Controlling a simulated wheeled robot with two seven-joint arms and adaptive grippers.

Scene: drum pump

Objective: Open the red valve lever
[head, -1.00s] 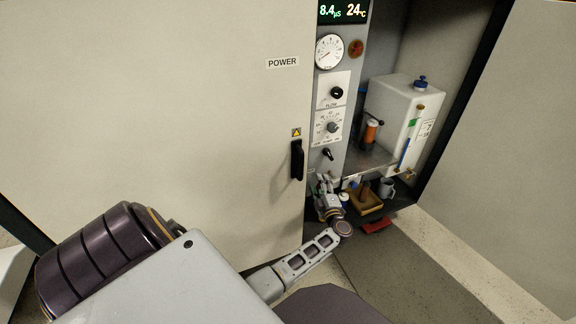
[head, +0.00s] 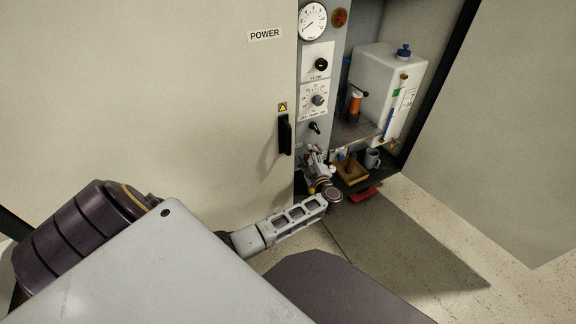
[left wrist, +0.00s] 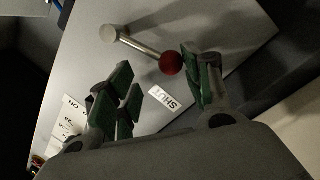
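The valve lever shows in the left wrist view as a metal rod with a red ball knob (left wrist: 171,63), on a grey panel beside a SHUT label (left wrist: 163,97). My left gripper (left wrist: 160,85) is open, with green-padded fingers on both sides of the picture. The knob shows near the tip of the right-hand finger; I cannot tell whether they touch. Nothing is between the pads. In the head view my left gripper (head: 315,160) is low at the panel, below the black toggle (head: 314,127), and I cannot make out the lever there. My right gripper is not in view.
A white tank (head: 385,85) and an orange-handled item (head: 355,104) stand on the shelf right of the panel. Below are a wooden tray (head: 352,178), a grey mug (head: 373,157) and a red object (head: 364,194). A cabinet door with a black handle (head: 285,135) is left.

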